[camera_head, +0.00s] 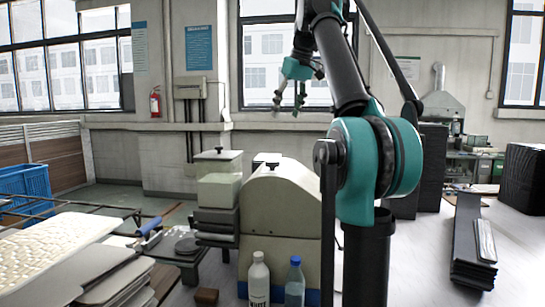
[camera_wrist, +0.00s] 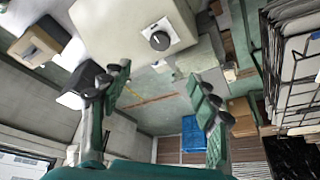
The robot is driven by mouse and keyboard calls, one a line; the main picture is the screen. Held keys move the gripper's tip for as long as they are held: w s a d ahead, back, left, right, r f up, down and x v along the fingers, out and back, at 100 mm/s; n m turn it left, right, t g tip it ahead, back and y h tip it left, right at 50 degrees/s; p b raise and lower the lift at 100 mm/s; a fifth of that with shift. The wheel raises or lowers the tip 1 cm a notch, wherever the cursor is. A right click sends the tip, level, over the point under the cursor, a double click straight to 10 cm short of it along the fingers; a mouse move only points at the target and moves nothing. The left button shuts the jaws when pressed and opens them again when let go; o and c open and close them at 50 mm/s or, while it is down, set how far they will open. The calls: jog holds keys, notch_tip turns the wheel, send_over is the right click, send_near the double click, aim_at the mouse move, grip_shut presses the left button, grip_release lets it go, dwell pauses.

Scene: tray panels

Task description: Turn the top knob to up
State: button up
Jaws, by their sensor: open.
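In the wrist view, a round black knob (camera_wrist: 159,40) sits on the pale face of a machine (camera_wrist: 115,35) near the top of the picture. Its pointer setting is too small to tell, and I cannot tell whether it is the top knob. My gripper (camera_wrist: 163,98) is open and empty, with its two fingers apart below the knob in the picture, not touching it. In the head view, my gripper (camera_head: 287,105) hangs in the air in front of the window. It is above the beige machine (camera_head: 280,210); no knob face shows clearly there.
A clear-walled container (camera_head: 219,182) stands left of the beige machine. A white bottle (camera_head: 258,280) and a blue-capped bottle (camera_head: 295,284) stand before it. Stacked trays (camera_head: 120,275) fill the lower left. A black panel stack (camera_head: 470,245) lies right. Air around my gripper is free.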

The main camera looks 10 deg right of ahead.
aim_at(273, 161)
jog(key=x, duration=1.7)
jog(key=shift+f, duration=0.1)
jog(key=shift+a, duration=0.1)
jog(key=c, duration=1.2)
